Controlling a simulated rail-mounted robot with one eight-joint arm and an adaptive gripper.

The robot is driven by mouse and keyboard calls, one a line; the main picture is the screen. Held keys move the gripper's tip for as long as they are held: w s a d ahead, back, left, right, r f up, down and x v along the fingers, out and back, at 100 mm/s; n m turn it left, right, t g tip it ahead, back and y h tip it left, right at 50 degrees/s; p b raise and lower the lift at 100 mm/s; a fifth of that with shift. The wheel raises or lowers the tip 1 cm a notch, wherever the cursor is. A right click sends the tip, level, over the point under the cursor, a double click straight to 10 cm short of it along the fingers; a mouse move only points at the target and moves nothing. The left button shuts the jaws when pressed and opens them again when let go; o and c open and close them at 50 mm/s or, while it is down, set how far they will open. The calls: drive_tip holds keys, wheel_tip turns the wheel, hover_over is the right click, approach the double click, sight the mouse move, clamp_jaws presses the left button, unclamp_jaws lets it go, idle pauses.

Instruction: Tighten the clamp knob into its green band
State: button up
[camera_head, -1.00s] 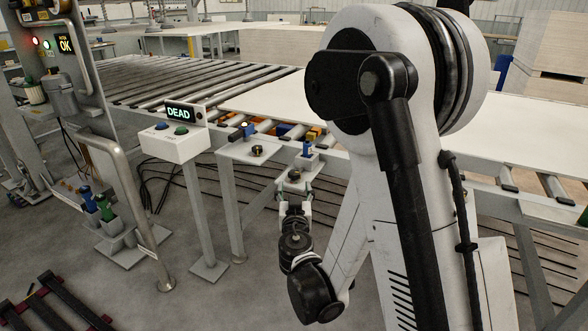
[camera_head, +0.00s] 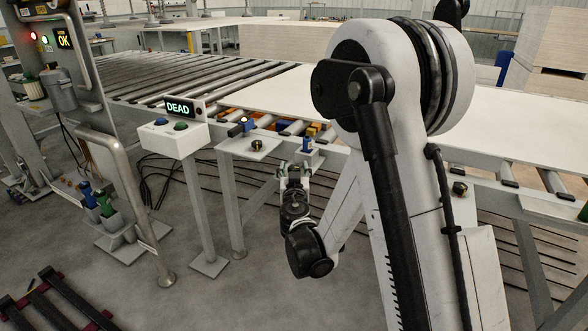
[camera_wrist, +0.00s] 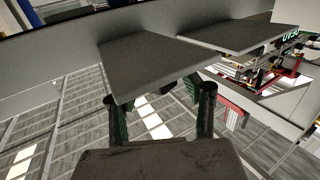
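My gripper (camera_head: 294,169) is raised in front of a small bracket plate at the table's front edge; it covers much of that plate in the head view. In the wrist view its two dark fingers with green pads (camera_wrist: 158,98) stand apart with nothing seen between them. A grey plate (camera_wrist: 150,60) is seen from below, just beyond the fingers. A black knob (camera_head: 257,145) sits on the left bracket plate (camera_head: 236,149). The knob near my gripper is hidden now, and I cannot make out the green band.
A blue-topped part (camera_head: 307,145) stands just behind my gripper. The button box (camera_head: 173,139) and its "DEAD" display (camera_head: 178,108) are to the left. A large white panel (camera_head: 275,95) lies on the roller table. A second plate (camera_wrist: 240,36) hangs at upper right in the wrist view.

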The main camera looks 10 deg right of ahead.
clamp_jaws()
drive_tip(key=shift+h, duration=0.3)
drive_tip(key=shift+a+m+g+h+b, duration=0.15)
drive_tip(key=shift+m+g+h, duration=0.25)
drive_tip(key=shift+m+h, duration=0.4)
drive_tip(key=shift+m+g+h+b, duration=0.2)
drive_tip(key=shift+m+g+h, duration=0.3)
drive_tip(key=shift+h, duration=0.5)
drive_tip(key=shift+m+g+h, duration=1.4)
drive_tip(key=shift+m+h, duration=0.4)
drive_tip(key=shift+h, duration=0.4)
drive_tip(key=shift+o, duration=1.4)
unclamp_jaws()
